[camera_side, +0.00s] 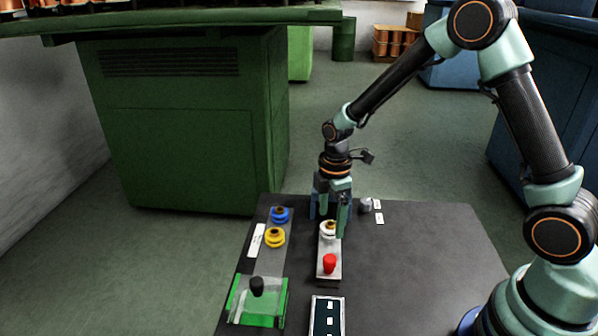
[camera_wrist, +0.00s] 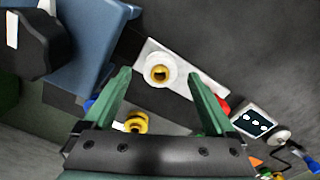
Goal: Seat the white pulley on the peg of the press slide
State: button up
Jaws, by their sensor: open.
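The white pulley (camera_side: 328,230) is on the pale plate of the press slide (camera_side: 328,250), flat side up, with a brass-coloured centre. In the wrist view the white pulley (camera_wrist: 150,60) lies on the slide plate (camera_wrist: 186,86), between and just beyond the open fingertips. I cannot tell how fully it sits on the peg, which is hidden. My gripper (camera_side: 331,218) points down over it from above, its jaws apart; the green fingers also show in the wrist view (camera_wrist: 160,78). The slide's red knob (camera_side: 329,264) is at the near end.
A blue pulley (camera_side: 280,214) and a yellow pulley (camera_side: 275,237) stand on a strip to the left. A green fixture with a black knob (camera_side: 257,286) is front left. A display panel (camera_side: 327,316) is at the front.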

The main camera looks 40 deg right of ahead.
notch_tip(320, 180, up, 10)
jog(key=shift+r, duration=0.2)
dwell(0.3)
jog(key=s+d+r+m+t, duration=0.1)
jog(key=s+r+m+t, duration=0.4)
jog(key=s+r+m, duration=0.5)
jog(key=s+m, duration=0.3)
jog(key=m, duration=0.1)
jog(key=shift+r+t, duration=0.3)
jog(key=shift+r, duration=0.05)
